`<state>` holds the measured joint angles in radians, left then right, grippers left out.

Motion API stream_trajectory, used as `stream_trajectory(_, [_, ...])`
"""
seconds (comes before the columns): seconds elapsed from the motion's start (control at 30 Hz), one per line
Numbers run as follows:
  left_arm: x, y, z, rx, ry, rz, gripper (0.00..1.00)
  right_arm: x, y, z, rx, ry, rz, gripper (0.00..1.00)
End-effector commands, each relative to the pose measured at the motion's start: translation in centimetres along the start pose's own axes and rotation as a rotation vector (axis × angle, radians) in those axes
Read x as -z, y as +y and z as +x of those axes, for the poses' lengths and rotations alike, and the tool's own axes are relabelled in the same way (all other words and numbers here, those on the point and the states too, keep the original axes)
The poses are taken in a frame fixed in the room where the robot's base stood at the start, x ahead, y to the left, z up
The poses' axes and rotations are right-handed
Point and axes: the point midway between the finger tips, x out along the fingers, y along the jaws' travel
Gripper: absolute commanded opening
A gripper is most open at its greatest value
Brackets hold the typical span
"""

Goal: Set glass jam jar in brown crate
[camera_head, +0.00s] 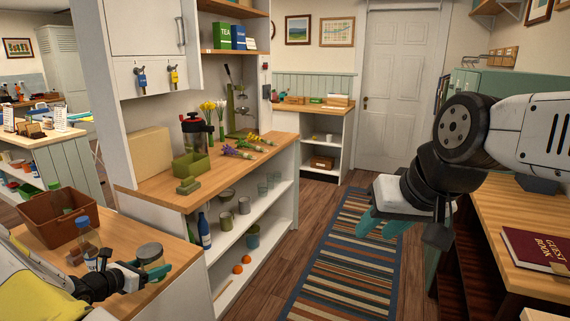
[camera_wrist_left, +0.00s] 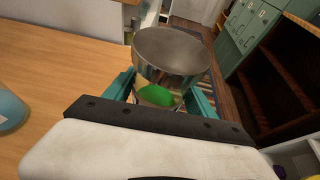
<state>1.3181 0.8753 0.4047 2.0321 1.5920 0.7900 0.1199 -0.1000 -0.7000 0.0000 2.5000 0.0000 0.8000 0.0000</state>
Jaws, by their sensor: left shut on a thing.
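The glass jam jar (camera_head: 150,253) has a grey metal lid and stands upright between the teal fingers of my left gripper (camera_head: 158,277), at the wooden counter's right edge. In the left wrist view the jar (camera_wrist_left: 171,62) sits between both fingers of my left gripper (camera_wrist_left: 160,95), with a green patch showing low on its glass. I cannot tell whether its base touches the counter. The brown crate (camera_head: 46,232) is on the counter, to the left of and behind the jar. My right gripper (camera_head: 383,224) hangs over the striped rug, apart from these things; its finger gap is unclear.
A wooden shelf unit (camera_head: 228,165) with pots and flowers rises behind. A red guest book (camera_head: 538,250) lies on the right desk.

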Motion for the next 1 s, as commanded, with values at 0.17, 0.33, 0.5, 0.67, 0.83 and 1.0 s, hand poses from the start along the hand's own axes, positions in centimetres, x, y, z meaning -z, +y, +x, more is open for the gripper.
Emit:
stream_trajectory(0.17, [-3.1, -4.7, 3.1, 0.116, -0.005, 0.047, 0.0, 0.0, 0.0, 0.0, 0.0, 0.0, 0.0, 0.36])
stream_trajectory(0.33, [-6.5, -11.1, 6.0, 0.259, -0.006, 0.105, 0.0, 0.0, 0.0, 0.0, 0.0, 0.0, 0.0, 0.36])
stream_trajectory(0.5, [-9.2, -17.8, 7.8, 0.401, -0.004, 0.165, 0.0, 0.0, 0.0, 0.0, 0.0, 0.0, 0.0, 0.36])
stream_trajectory(0.67, [-10.8, -22.3, 8.5, 0.491, -0.001, 0.204, 0.0, 0.0, 0.0, 0.0, 0.0, 0.0, 0.0, 0.36])
stream_trajectory(0.83, [-11.5, -24.7, 8.7, 0.54, 0.002, 0.227, 0.0, 0.0, 0.0, 0.0, 0.0, 0.0, 0.0, 0.36])
stream_trajectory(1.0, [-11.6, -25.2, 8.7, 0.55, 0.001, 0.23, 0.0, 0.0, 0.0, 0.0, 0.0, 0.0, 0.0, 0.36])
